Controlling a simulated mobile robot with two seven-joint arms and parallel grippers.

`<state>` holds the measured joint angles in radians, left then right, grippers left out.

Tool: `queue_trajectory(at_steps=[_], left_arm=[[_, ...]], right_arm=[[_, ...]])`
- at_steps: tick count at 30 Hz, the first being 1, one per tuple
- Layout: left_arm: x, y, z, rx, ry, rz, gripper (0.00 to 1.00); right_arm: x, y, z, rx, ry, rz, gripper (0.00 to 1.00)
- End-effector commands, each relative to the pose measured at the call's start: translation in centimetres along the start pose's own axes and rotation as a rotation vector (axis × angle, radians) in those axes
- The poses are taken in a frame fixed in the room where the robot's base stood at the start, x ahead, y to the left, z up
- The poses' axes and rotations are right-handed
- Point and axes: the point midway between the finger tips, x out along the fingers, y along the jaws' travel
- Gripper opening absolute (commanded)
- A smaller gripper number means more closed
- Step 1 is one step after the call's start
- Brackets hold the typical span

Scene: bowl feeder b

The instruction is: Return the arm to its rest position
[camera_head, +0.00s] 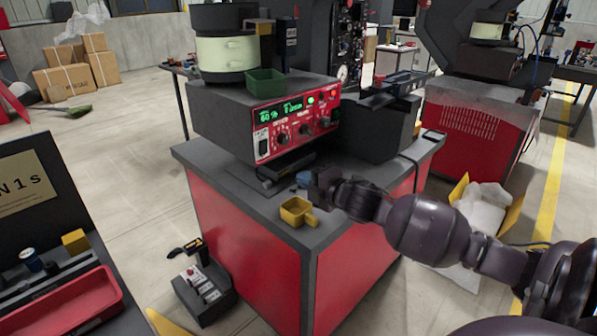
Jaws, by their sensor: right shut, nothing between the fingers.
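My right arm reaches in from the right, over the front part of a red-sided workbench with a dark top (226,181). My right gripper (312,184) is shut and empty, low over the bench top. It is small and dark here, so its fingers are hard to make out. A small blue item (302,179) shows right beside the gripper tip; I cannot tell whether they touch. A yellow scoop-like cup (296,211) stands on the bench just in front of the gripper, apart from it. My left gripper is not in view.
A red control unit (292,118) with green displays stands behind the gripper, with a green bin (265,83) on top. A dark box (383,128) stands to its right. A red tray (65,303) is at lower left. The floor left of the bench is mostly open.

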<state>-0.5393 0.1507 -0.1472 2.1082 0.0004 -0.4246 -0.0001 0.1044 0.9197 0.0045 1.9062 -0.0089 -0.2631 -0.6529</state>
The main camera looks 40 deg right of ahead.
Motion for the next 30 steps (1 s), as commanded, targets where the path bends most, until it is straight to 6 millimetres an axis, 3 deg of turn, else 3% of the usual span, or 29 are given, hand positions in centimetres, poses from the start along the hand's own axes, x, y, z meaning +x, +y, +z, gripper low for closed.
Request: queue_trajectory(at_steps=[23, 30], left_arm=[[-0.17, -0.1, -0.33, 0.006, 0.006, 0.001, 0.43], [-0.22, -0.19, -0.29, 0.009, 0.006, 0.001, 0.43]], right_arm=[[-0.73, -0.13, 0.01, 0.001, 0.0, 0.0, 0.0], [-0.74, -0.21, 0.11, 0.114, -0.01, -0.007, 0.0]])
